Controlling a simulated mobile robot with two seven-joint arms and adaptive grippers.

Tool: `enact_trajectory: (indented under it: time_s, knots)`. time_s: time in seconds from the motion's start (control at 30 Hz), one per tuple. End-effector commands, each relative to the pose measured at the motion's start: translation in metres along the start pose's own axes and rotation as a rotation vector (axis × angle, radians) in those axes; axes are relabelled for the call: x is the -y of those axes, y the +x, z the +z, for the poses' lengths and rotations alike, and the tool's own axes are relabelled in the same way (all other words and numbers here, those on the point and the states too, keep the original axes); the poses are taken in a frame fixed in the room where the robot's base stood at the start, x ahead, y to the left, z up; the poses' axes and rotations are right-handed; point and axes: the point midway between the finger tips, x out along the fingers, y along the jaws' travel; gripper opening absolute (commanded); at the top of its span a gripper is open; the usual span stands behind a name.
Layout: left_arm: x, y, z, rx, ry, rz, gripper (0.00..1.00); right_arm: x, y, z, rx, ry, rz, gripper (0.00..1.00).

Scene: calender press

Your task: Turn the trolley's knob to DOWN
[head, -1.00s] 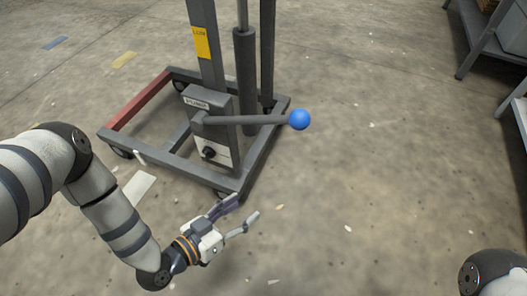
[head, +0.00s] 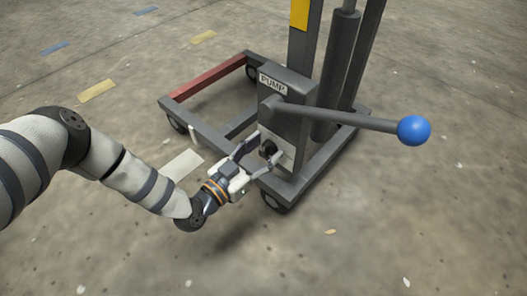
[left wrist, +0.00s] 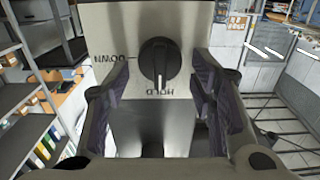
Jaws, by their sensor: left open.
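The trolley's black round knob (head: 268,149) sits low on the front of the grey pump box (head: 297,104). In the left wrist view the knob (left wrist: 159,62) is on a bare metal plate (left wrist: 112,22). A label reading DOWN is left of it and HOLD is below it. Its pale pointer mark faces the HOLD label. My left gripper (head: 263,152) is open and empty, its fingers pointing at the knob. In the wrist view the fingers stand either side of the knob with gaps; whether the tips reach its depth I cannot tell. My right gripper is out of view.
A pump lever (head: 340,117) with a blue ball end (head: 413,130) sticks out to the right above the knob. The trolley's base frame (head: 325,150) has a red bar (head: 208,76) at the left. The floor in front is clear.

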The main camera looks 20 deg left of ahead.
Motion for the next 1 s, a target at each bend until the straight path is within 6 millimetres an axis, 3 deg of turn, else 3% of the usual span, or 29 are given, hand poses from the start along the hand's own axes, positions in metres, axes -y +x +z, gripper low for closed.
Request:
enact_trajectory:
  time_s: [0.13,0.33,0.37,0.67,1.0]
  knots:
    - [0.0,0.0,0.0,0.0,0.0,0.0,0.5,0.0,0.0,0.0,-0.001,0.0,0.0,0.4]
    - [0.0,-0.001,0.0,0.001,0.0,0.0,0.07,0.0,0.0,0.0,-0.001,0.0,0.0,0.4]
    - [0.0,-0.001,0.0,0.001,0.0,0.0,0.06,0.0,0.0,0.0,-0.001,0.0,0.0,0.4]
    - [-0.001,-0.001,-0.001,0.002,0.035,0.002,0.06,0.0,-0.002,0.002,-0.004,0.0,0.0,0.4]
    - [-0.004,0.0,-0.004,-0.001,0.27,0.004,0.06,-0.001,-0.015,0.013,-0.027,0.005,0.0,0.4]
